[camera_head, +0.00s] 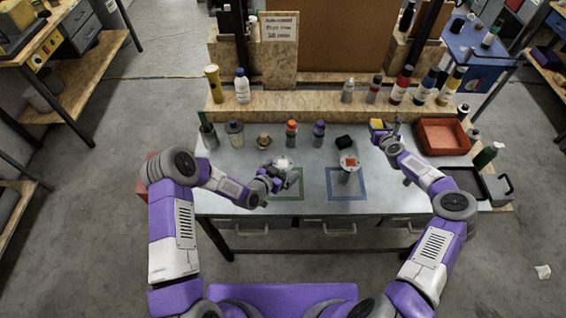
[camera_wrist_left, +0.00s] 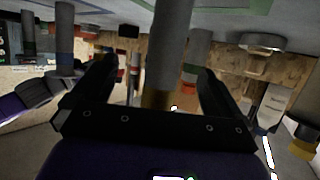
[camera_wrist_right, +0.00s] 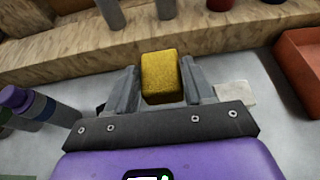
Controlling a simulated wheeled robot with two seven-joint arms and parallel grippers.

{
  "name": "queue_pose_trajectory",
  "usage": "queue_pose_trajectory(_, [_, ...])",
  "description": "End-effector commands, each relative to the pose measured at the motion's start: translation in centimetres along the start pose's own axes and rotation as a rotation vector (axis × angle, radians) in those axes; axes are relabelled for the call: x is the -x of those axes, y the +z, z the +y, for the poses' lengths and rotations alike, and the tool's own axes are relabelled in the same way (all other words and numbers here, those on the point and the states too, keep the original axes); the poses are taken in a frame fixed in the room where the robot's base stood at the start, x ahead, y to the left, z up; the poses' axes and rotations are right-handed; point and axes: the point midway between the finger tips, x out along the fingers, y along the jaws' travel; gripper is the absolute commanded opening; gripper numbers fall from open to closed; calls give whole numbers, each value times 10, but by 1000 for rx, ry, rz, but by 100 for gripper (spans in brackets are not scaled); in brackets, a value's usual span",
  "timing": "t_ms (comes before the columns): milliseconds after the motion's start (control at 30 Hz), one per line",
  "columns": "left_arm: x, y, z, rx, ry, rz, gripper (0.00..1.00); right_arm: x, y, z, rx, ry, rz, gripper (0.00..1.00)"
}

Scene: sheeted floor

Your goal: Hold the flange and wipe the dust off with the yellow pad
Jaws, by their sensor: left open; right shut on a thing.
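My right gripper (camera_head: 386,128) is shut on the yellow pad (camera_head: 377,124), above the table's back right. The pad also shows between the fingers in the right wrist view (camera_wrist_right: 161,77).
Several bottles and cups line the table's back, including an orange-capped bottle (camera_head: 291,133). A black block (camera_head: 344,142) lies behind the blue square (camera_head: 333,191). An orange-red tray (camera_head: 443,137) sits at the right. The table front (camera_head: 310,207) is clear.

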Motion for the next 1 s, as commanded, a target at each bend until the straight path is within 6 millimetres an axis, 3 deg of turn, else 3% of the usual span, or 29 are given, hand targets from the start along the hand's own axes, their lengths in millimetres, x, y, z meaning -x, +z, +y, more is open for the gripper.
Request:
queue_pose_trajectory(267, [16,0,-1,0,-1,-1,100,0,0,0,0,0,0,18])
queue_pose_trajectory(700, [98,0,-1,1,-2,-1,100,0,0,0,0,0,0,18])
queue_pose_trajectory(1000, [120,0,0,0,0,0,100,0,0,0,0,0,0,18])
